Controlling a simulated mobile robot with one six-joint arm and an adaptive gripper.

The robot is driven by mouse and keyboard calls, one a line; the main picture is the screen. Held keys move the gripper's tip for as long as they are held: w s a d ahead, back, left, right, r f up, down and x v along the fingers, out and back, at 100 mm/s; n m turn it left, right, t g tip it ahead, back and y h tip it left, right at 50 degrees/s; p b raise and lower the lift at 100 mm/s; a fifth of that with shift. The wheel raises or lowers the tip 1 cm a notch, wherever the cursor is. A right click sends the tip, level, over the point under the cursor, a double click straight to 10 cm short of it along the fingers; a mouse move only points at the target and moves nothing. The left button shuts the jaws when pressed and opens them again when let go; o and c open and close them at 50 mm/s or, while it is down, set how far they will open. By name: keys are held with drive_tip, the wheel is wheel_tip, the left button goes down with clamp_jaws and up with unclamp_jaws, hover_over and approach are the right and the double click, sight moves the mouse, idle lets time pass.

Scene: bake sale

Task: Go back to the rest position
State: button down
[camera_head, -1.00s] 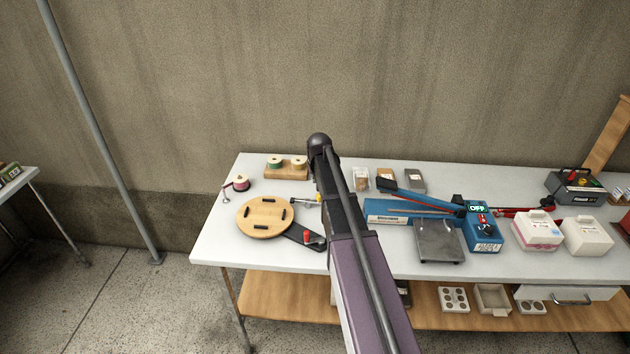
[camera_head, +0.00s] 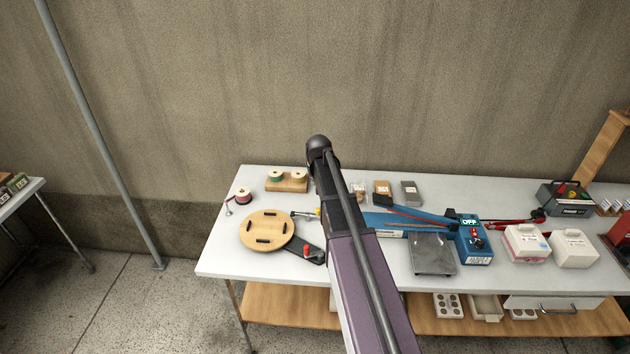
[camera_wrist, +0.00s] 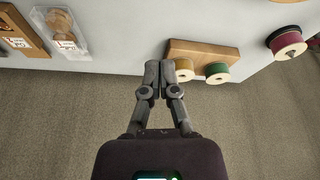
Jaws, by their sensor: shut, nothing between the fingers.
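My gripper (camera_wrist: 167,66) shows in the wrist view with its fingertips together and nothing between them. Its tips appear close to a wooden block with ribbon spools (camera_wrist: 201,52), with the table edge just beyond; I cannot tell the height above it. In the head view my arm rises from the bottom centre across the table, and my gripper is hidden behind it.
The white table (camera_head: 219,262) holds a round wooden turntable (camera_head: 267,230), the spool block (camera_head: 287,184), a pink spool (camera_head: 243,196), a blue sealer (camera_head: 474,242), a metal scale (camera_head: 433,254) and white boxes (camera_head: 526,243). A pole (camera_head: 98,135) stands left.

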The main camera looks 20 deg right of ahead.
drive_tip(key=shift+r, duration=0.15)
idle(0.3)
drive_tip(key=s+a+n+g, duration=0.1)
drive_tip(key=s+a, duration=0.8)
drive_tip(key=s, duration=0.4)
drive_tip(key=s+a+f+n+g+y, duration=0.1)
drive_tip(key=s+a+g, duration=0.1)
drive_tip(key=s+a, duration=0.6)
drive_tip(key=s, duration=0.5)
drive_tip(key=shift+a+n+g, duration=0.3)
drive_tip(key=shift+a+n, duration=0.1)
